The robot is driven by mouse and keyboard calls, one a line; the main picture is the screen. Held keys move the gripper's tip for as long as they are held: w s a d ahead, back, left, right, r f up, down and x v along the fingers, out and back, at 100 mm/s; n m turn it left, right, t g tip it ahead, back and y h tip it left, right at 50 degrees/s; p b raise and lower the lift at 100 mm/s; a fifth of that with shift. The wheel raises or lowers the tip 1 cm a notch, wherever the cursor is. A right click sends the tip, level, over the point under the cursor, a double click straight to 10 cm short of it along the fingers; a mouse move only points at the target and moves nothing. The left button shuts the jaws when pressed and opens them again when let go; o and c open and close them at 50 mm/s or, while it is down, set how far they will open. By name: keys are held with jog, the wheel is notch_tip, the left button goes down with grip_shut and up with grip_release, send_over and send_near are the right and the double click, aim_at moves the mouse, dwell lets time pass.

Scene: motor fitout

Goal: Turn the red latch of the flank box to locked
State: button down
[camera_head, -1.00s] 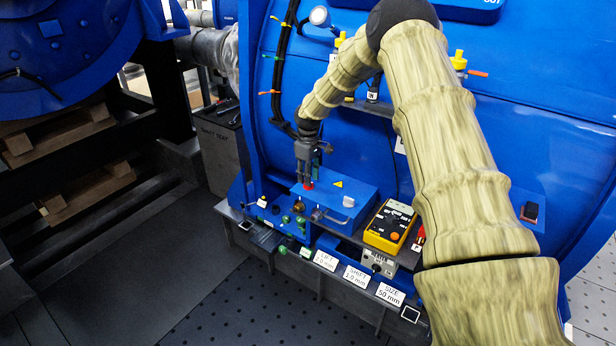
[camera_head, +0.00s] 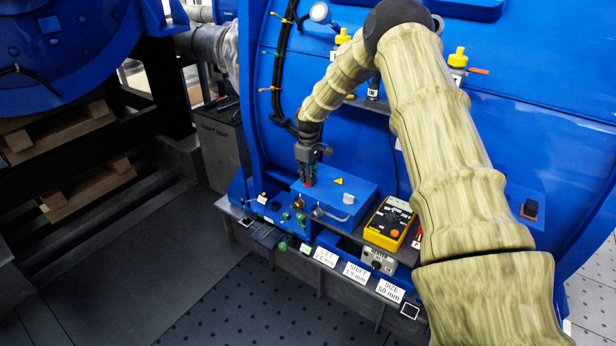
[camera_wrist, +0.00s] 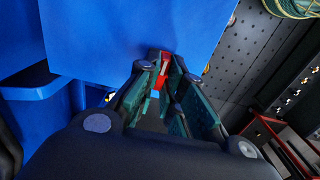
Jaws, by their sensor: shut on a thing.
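The blue flank box (camera_head: 330,203) sits on the ledge at the foot of the big blue housing, with a yellow warning triangle and a white part on its top. The red latch (camera_head: 309,182) is on top of the box, mostly hidden by my gripper. My gripper (camera_head: 308,178) points down over the box. In the wrist view, my gripper (camera_wrist: 160,92) is shut on the red latch (camera_wrist: 158,68), which shows between the fingertips. The blue box (camera_wrist: 130,35) fills the upper part of that view. Which way the latch points is hard to tell.
A yellow meter (camera_head: 388,222) stands right of the box. Green and brass fittings (camera_head: 298,205) and a bent handle (camera_head: 328,213) are on its front. White label cards (camera_head: 356,273) line the ledge. Black cables (camera_head: 283,70) run down the housing at left. The floor in front is clear.

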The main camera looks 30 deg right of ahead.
jog(key=m+b, duration=0.1)
jog(key=m, duration=0.3)
jog(key=shift+w+d+m, duration=0.1)
jog(key=shift+m, duration=0.3)
jog(key=m, duration=0.9)
jog(key=shift+d+r+b, duration=0.1)
jog(key=shift+d+b, duration=0.05)
jog(key=shift+b, duration=0.2)
jog(key=shift+m, duration=1.9)
jog(key=c, duration=1.5)
grip_release()
jog(key=shift+c, duration=0.2)
